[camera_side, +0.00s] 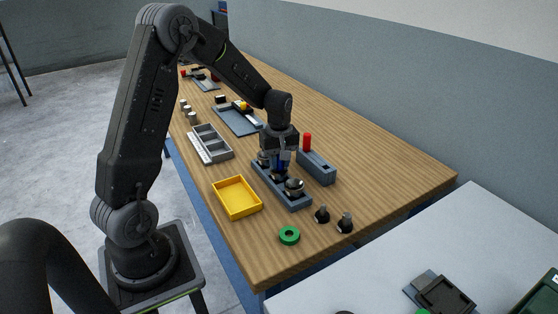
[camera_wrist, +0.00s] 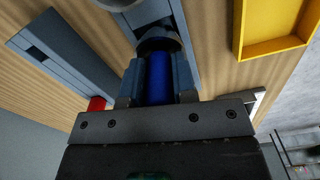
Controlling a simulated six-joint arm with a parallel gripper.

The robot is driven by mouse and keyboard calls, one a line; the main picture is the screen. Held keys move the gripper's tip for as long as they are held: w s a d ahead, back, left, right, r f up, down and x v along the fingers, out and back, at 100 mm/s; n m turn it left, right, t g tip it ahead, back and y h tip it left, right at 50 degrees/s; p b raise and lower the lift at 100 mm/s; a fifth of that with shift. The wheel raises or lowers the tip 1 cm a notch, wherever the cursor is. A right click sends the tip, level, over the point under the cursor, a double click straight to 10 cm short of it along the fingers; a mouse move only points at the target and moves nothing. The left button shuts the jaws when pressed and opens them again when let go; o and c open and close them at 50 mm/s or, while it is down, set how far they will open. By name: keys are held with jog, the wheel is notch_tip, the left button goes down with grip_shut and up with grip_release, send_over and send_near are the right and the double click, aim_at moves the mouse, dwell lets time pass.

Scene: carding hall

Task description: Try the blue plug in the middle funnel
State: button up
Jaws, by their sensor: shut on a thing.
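My gripper (camera_side: 281,153) is shut on the blue plug (camera_wrist: 159,80), which stands out between the two fingers in the wrist view. The plug also shows as a small blue patch below my gripper in the side view (camera_side: 282,164). It is over the middle of a blue-grey rack (camera_side: 293,203) that holds a row of dark metal funnels. The near funnel (camera_side: 294,187) is clear of my gripper; the middle one is mostly hidden by the plug and fingers. I cannot tell whether the plug's lower end is inside the middle funnel or just above it.
A blue-grey block (camera_side: 318,169) with a red plug (camera_side: 307,142) stands right of the rack. A yellow tray (camera_side: 237,212) lies left, a grey compartment tray (camera_side: 229,157) behind it. A green ring (camera_side: 289,236) and two dark knobbed pieces (camera_side: 345,224) lie near the front.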

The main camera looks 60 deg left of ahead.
jog(key=shift+r, duration=0.15)
jog(key=shift+r, duration=3.85)
